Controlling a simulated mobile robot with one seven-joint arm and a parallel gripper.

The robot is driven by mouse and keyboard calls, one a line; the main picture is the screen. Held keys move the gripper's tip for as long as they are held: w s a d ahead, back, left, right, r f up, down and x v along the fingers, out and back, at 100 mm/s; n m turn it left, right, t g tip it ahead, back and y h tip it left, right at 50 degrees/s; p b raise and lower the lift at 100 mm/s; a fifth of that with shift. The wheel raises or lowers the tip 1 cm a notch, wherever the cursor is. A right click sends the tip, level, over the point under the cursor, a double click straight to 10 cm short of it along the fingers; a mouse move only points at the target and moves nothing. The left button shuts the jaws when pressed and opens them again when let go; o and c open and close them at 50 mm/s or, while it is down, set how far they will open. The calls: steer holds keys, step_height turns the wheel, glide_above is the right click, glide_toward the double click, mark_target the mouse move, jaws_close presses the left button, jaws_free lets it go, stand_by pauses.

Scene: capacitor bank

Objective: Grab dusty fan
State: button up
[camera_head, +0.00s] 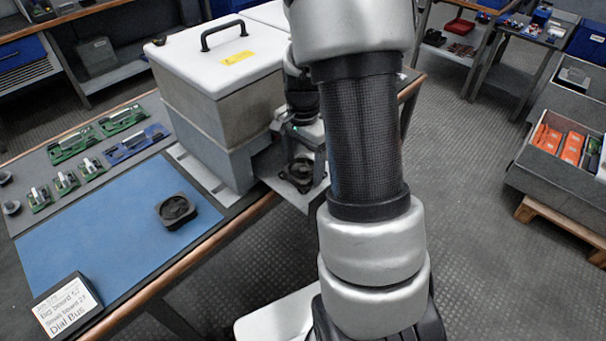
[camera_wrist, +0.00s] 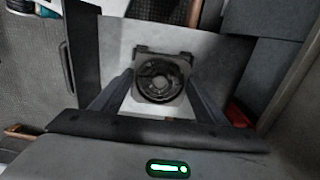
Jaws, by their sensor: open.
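A dark square fan (camera_head: 298,172) sits on a light grey metal plate (camera_head: 317,196) beside the box, partly under my gripper. The same fan (camera_wrist: 160,80) shows in the wrist view, face towards the camera, with greyish patches; I cannot tell for sure that these are dust. My gripper (camera_wrist: 160,92) is open, with one finger on each side of the fan in that view. I see no contact, and the remaining gap is hard to judge. A second black fan (camera_head: 176,211) lies on the blue mat (camera_head: 100,225).
A grey box with a white lid (camera_head: 222,52) and black handle stands close to the left of my gripper. Open floor is at the right, before an orange-filled bin (camera_head: 560,142).

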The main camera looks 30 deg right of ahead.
steer(key=shift+c, duration=0.2)
steer(key=c, duration=0.7)
steer(key=shift+r, duration=0.15)
